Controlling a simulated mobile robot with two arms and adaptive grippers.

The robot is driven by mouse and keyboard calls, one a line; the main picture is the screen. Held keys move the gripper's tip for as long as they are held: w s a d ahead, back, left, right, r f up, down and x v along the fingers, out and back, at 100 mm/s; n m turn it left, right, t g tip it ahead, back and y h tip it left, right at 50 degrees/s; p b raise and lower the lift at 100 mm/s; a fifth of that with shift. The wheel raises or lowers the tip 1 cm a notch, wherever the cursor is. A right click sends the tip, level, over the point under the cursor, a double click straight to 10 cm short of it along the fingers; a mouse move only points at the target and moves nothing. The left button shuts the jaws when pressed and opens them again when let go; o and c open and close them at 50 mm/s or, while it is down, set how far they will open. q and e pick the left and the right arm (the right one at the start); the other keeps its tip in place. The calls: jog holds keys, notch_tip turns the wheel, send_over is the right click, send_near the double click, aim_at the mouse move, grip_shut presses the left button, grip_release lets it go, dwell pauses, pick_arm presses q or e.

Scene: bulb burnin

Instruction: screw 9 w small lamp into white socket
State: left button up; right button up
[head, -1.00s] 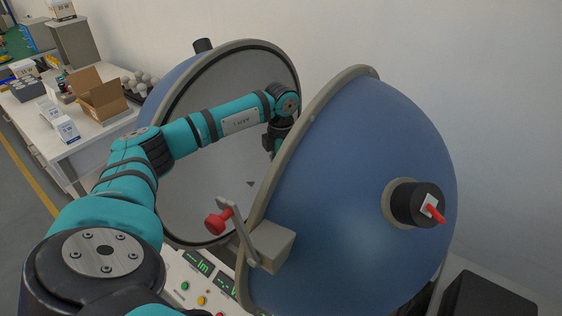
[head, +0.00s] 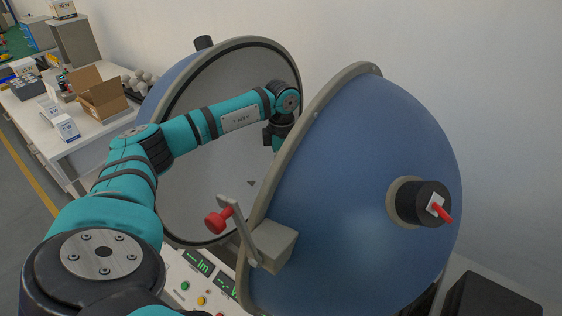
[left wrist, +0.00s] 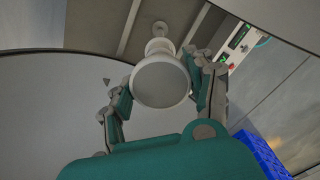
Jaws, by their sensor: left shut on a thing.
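In the left wrist view a lamp (left wrist: 161,84) with a round, pale face points at the camera. My left gripper (left wrist: 160,90) is shut on it, with one finger on each side. Right behind the lamp is a white collar-like piece (left wrist: 158,46), in line with a small round fitting (left wrist: 160,28). I cannot tell which part is the socket, or whether the lamp's base is inside it. In the head view my left arm reaches between two sphere halves, and the near half's rim hides the fingers and lamp. My right gripper is not in view.
The open blue sphere half (head: 370,190) stands close on the right, and the far half (head: 200,190) is behind my arm. A bench (head: 85,148) at left holds an open carton (head: 102,100) and several lamps (head: 138,80).

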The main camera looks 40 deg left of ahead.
pick_arm(q)
jog(key=m, duration=0.4)
jog(key=m+b, duration=0.1)
jog(key=m, duration=0.1)
jog(key=shift+s+d+f, duration=0.15)
jog(key=shift+d+f, duration=0.1)
jog(key=shift+f, duration=0.05)
jog(key=m+b, duration=0.1)
jog(key=m, duration=0.5)
jog(key=o, duration=0.8)
jog(key=shift+r+m, duration=0.1)
jog(key=shift+m, duration=0.3)
jog(key=o, duration=0.5)
jog(key=shift+s+d+r, duration=0.1)
jog(key=shift+d+r, duration=0.1)
jog(key=shift+r, duration=0.05)
jog(key=shift+a, duration=0.15)
jog(key=shift+a, duration=0.1)
notch_tip(320, 180, up, 12)
jog(key=shift+f, duration=0.1)
